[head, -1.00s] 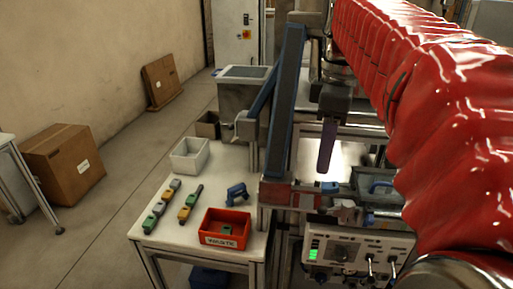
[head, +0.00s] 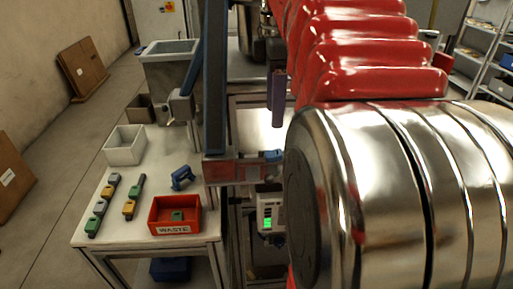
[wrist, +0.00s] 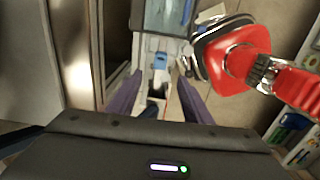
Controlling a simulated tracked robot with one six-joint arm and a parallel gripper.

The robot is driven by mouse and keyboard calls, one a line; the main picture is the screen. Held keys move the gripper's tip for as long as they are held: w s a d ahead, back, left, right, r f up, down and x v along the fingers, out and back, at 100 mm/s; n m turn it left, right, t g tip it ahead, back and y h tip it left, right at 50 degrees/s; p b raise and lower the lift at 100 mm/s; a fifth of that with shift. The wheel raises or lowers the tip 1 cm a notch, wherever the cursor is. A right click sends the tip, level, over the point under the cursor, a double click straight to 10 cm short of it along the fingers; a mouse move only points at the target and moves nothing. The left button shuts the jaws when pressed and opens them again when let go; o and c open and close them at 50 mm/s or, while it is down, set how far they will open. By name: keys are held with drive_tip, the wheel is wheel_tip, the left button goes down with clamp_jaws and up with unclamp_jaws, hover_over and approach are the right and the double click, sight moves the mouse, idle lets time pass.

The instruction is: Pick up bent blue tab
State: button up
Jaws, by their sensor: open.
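My gripper (wrist: 160,76) is open, with its two purple fingers spread apart and nothing visible between them. In the head view one purple finger of my gripper (head: 276,98) points down above the machine frame; the other is hidden. A small blue piece (head: 273,155), which may be the bent blue tab, sits on the frame below the finger. In the wrist view a small blue piece (wrist: 161,59) lies beyond the fingertips, roughly between them. I cannot tell its bend, or whether it is the same piece.
A white table (head: 152,196) at left holds a red WASTE bin (head: 174,228), a white bin (head: 125,150), a blue tool (head: 181,178) and rows of coloured pieces. A blue upright (head: 215,85) stands left of my gripper. My red-sleeved arm hides much of the right side.

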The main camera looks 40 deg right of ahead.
hover_over(272, 153)
drive_tip(key=shift+f, duration=2.9)
drive_tip(key=shift+f, duration=0.1)
drive_tip(key=shift+f, duration=2.55)
drive_tip(key=shift+c, duration=0.3)
drive_tip(key=c, duration=1)
drive_tip(key=shift+r, duration=0.1)
drive_tip(key=shift+c, duration=0.2)
wheel_tip(272, 153, up, 10)
drive_tip(key=shift+s, duration=0.1)
